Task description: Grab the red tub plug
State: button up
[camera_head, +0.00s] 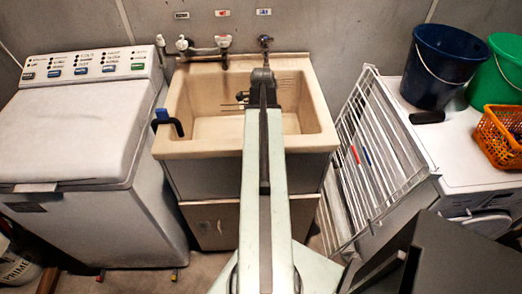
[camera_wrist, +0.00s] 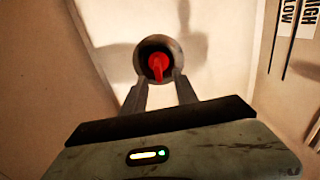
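A small red plug (camera_wrist: 158,65) shows in the wrist view, in the middle of a dark grey round ring (camera_wrist: 145,46). My gripper (camera_wrist: 161,82) points at it from below in the picture. Its two fingers are apart, with their tips at the lower side of the ring, and the red part lies just beyond them. I cannot tell whether the fingers touch the ring. In the head view my arm reaches over the beige sink (camera_head: 322,143). The plug and my fingertips are hidden there behind my arm.
Taps (camera_head: 205,45) are on the wall behind the sink. A white washing machine (camera_head: 75,130) stands left. Right are a white drying rack (camera_head: 375,160), a dark blue bucket (camera_head: 440,65), a green bucket (camera_head: 500,75) and an orange basket (camera_head: 497,135). Basin walls surround my gripper.

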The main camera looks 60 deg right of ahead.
notch_tip(320, 180, down, 5)
jog(key=b, duration=0.4)
jog(key=shift+a+f+b, duration=0.15)
jog(key=shift+b, duration=0.15)
jog(key=shift+r, duration=0.25)
grip_shut()
notch_tip(320, 180, up, 10)
jog(key=p, duration=1)
jog(key=shift+r+p, duration=0.15)
jog(key=shift+p, duration=0.2)
